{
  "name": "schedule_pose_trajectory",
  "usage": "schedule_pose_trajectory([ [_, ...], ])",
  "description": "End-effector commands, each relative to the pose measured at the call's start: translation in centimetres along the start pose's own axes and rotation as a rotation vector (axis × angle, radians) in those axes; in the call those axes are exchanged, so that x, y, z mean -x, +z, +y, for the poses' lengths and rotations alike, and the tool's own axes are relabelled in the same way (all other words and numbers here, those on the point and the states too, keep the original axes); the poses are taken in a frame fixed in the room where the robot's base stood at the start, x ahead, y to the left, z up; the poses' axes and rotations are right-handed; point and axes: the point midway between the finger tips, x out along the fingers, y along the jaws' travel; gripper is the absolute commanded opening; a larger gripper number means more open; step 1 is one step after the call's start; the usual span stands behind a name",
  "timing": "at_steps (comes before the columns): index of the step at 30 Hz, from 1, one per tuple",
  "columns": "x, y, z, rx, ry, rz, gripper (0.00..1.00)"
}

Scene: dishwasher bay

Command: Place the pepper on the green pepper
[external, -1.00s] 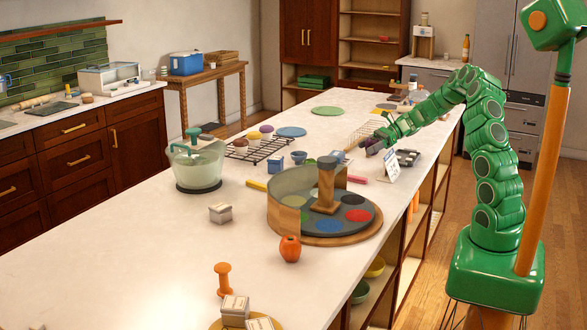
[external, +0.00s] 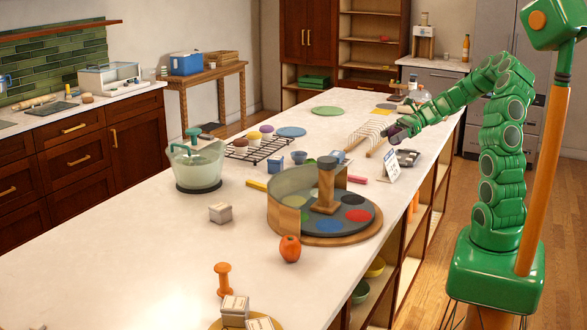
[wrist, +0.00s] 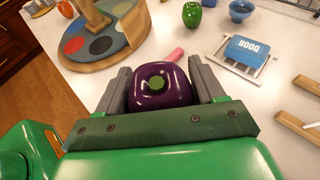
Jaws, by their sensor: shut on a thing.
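A glossy dark purple pepper with a green stem end (wrist: 175,97) sits between the two grey fingers of my gripper (wrist: 159,78) in the wrist view. The fingers are shut on its sides. In the external view my gripper (external: 392,131) holds it above the far right part of the counter, near the wire rack; there the pepper is small and dark. A small green pepper (wrist: 192,14) stands on the counter at the top of the wrist view, beside a blue bowl, apart from my gripper. In the external view it is too small to make out surely.
A blue bowl (wrist: 241,10) and blue DOOR block (wrist: 247,51) are near the green pepper. A card stand (external: 391,166) stands at the right edge.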

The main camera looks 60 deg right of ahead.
Motion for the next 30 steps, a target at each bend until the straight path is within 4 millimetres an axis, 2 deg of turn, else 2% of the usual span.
schedule_pose_trajectory([
  [7,0.2,0.3,0.6,0.001,-0.002,0.001,0.34],
  [11,-0.7,1.0,0.5,0.004,-0.002,0.002,0.34],
  [21,-6.5,5.4,-0.3,0.011,-0.011,0.01,0.34],
  [30,-12.0,9.6,0.1,0.007,-0.018,0.009,0.34],
])
